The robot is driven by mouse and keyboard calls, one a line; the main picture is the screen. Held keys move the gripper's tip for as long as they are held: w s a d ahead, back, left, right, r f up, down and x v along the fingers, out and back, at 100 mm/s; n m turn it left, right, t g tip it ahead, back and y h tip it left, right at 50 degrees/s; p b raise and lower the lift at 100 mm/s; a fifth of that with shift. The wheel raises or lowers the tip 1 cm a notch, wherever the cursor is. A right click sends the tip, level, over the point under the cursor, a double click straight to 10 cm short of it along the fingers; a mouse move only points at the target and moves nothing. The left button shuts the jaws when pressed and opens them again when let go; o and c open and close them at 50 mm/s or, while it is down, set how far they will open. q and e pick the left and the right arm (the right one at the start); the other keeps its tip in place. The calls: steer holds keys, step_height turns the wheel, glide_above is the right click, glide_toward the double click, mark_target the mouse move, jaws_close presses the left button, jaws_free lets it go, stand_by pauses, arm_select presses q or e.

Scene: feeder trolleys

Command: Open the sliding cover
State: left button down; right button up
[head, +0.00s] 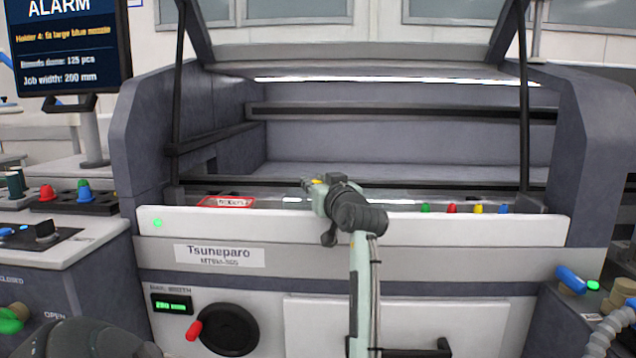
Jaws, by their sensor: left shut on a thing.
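My left gripper (313,187) reaches over the white front ledge of the machine, above the strip behind it. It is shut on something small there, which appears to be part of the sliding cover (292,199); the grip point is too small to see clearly. The cover shows as a shiny strip low behind the ledge, partly hidden by my gripper and wrist. Several coloured nozzles (452,208) stand in a row behind the ledge to the right of my wrist. My right gripper is not in view.
The machine's large hood (360,52) is raised on black struts, leaving its interior open. A white front ledge (480,228) runs below my wrist. A red-handled crank (228,330) sits lower left. An alarm screen (70,45) and a dark nozzle rack (75,203) stand at left.

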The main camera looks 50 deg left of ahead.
arm_select(q)
steer(key=c, duration=1.3)
jaws_free()
steer(key=shift+o, duration=0.2)
steer(key=v, duration=1.2)
